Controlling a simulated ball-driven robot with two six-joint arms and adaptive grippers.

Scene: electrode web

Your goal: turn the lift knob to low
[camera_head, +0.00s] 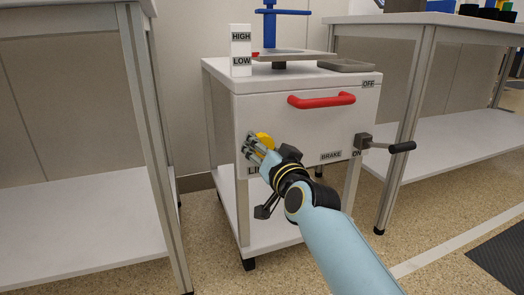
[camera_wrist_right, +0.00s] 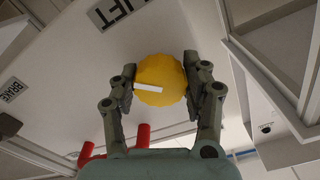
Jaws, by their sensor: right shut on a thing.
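The yellow lift knob (camera_head: 265,141) is on the left part of the white cart's front panel. In the right wrist view the knob (camera_wrist_right: 161,80) shows a white pointer bar, and the LIFT label (camera_wrist_right: 122,10) is near it. My right gripper (camera_head: 257,146) is at the knob; in the wrist view its two fingers (camera_wrist_right: 160,83) are shut on the knob from both sides. The HIGH/LOW post (camera_head: 241,50) stands on the cart's top. My left gripper is not in view.
The white cart (camera_head: 300,117) has a red handle (camera_head: 321,100) and a brake lever (camera_head: 385,146) to the right of the knob. White tables stand left (camera_head: 65,19) and right (camera_head: 440,20) of the cart. Speckled floor lies in front.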

